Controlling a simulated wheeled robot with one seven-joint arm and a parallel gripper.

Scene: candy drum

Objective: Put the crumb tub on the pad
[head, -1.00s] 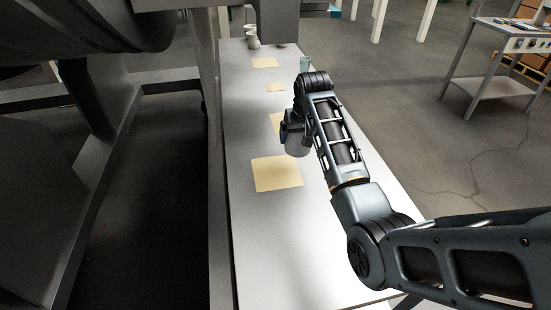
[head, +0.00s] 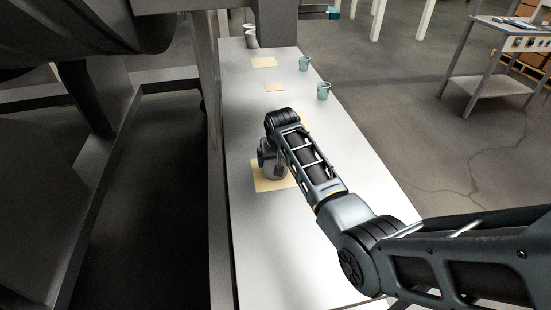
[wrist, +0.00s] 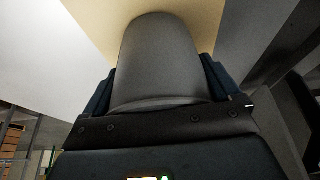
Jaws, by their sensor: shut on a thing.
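The crumb tub (head: 275,171) is a plain grey rounded tub, partly hidden by my wrist in the head view. It fills the middle of the wrist view (wrist: 160,50), between two dark blue fingers. My gripper (wrist: 158,80) is shut on it. The largest tan pad (head: 262,186), nearest on the white bench, lies under the tub in the head view. The pad also shows behind the tub in the wrist view (wrist: 207,18). I cannot tell whether the tub's base touches the pad.
The long white bench (head: 275,240) is clear in front of the pad. Smaller tan pads (head: 264,63) (head: 275,87) lie farther along it. Two teal mugs (head: 305,63) (head: 323,91) stand near its right edge. Grey containers (head: 251,40) stand at the far end.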

